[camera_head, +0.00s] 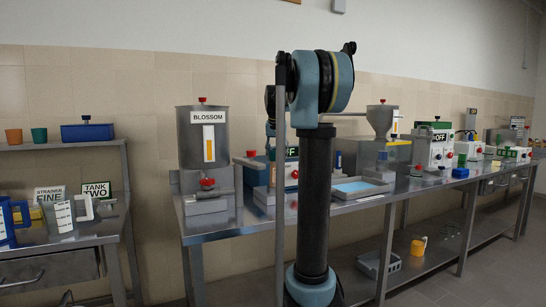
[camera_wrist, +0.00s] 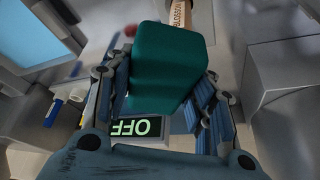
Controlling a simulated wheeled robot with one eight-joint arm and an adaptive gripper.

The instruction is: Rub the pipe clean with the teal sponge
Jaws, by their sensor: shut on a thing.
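The teal sponge (camera_wrist: 168,62) is a block with rounded edges, seen large in the wrist view. My gripper (camera_wrist: 163,92) is shut on it, with a blue finger on each side. In the head view my arm hides the gripper and the sponge. A thin grey horizontal pipe or bar (camera_head: 346,114) shows between my arm and the steel hopper; I cannot tell if it is the task's pipe. I cannot tell whether the sponge touches anything beyond the fingers.
A steel BLOSSOM tank (camera_head: 203,137) stands on the long bench (camera_head: 238,222). An OFF sign (camera_wrist: 142,128) shows upside down below the sponge in the wrist view. A shallow tray with a blue surface (camera_head: 358,187) and a steel hopper (camera_head: 382,119) stand right of my arm.

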